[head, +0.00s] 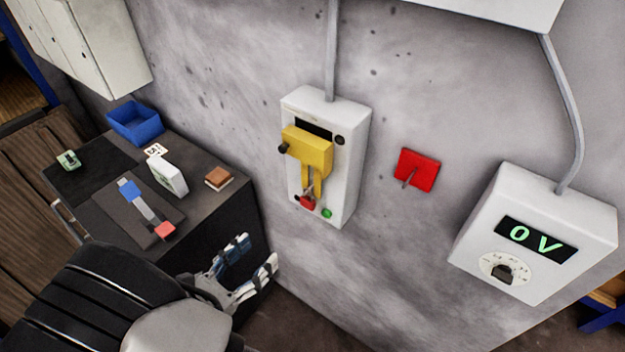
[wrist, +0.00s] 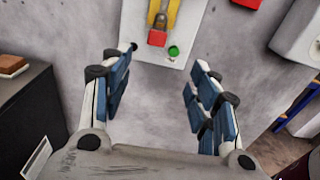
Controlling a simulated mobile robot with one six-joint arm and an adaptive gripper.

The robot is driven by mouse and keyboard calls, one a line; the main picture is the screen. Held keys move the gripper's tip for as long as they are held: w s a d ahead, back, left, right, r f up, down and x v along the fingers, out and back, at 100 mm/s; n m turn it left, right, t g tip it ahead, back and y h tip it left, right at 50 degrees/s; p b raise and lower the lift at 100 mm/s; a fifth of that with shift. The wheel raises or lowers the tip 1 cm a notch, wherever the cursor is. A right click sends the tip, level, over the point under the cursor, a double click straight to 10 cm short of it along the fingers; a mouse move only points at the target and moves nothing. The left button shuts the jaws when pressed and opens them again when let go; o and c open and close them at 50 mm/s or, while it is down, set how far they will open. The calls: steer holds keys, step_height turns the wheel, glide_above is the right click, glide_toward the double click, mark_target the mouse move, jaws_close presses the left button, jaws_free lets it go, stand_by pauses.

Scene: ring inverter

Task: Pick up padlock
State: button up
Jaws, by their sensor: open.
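A small red padlock (head: 307,203) hangs at the lower end of the yellow lockout piece (head: 310,148) on the white wall box (head: 346,188). In the wrist view the padlock (wrist: 157,38) shows at top centre, just left of a green button (wrist: 173,51). My gripper (head: 247,261) is open and empty, below and to the left of the padlock in the head view. In the wrist view the padlock lies beyond the gap between my fingers (wrist: 161,72), apart from both.
A dark cabinet (head: 210,236) at the left carries a blue bin (head: 134,122), a white box (head: 167,177) and a blue and red item (head: 142,203). A red plate (head: 417,170) and a meter reading 0 V (head: 536,238) are on the wall to the right.

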steer(key=b, duration=0.1)
glide_toward(306, 202)
steer(key=x, duration=0.3)
steer(key=b+x, duration=0.1)
steer(key=x, duration=0.4)
steer(key=shift+w+d, duration=0.1)
steer(key=shift+w, duration=0.2)
steer(key=shift+c, duration=0.5)
steer(key=c, duration=1.1)
